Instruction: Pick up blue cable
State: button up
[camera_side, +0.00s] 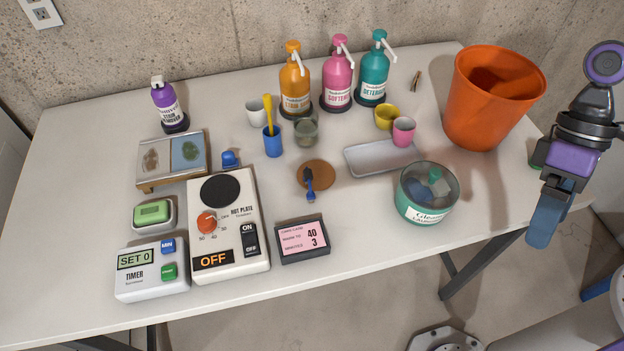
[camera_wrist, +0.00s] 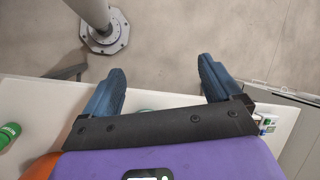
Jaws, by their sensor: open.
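An orange bucket (camera_side: 490,100) stands at the table's right end. A cabinet (camera_wrist: 300,130) shows in the wrist view.

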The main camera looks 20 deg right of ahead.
jog(key=w+a+m+g+y, duration=0.2)
jog(key=w+a+m+y, duration=0.15)
jog(key=a+m, duration=0.4)
jog(key=m+t+y, duration=0.4)
jog(key=m+y, duration=0.3)
jog(key=m, duration=0.4)
send_over(309, 183)
jog(key=s+d, duration=0.6)
notch_tip(309, 183, down, 5)
jog(key=w+a+f+m+t, duration=0.1)
jog(key=w+f+m+t, duration=0.45)
jog(key=w, duration=0.25)
jog(key=shift+g+y, duration=0.35)
jog(key=shift+g, duration=0.1)
jog(key=shift+s+f, duration=0.2)
jog(key=shift+f, duration=2.65)
jog(key=x, duration=0.5)
jog(key=shift+c, duration=0.3)
jog(key=c, duration=1)
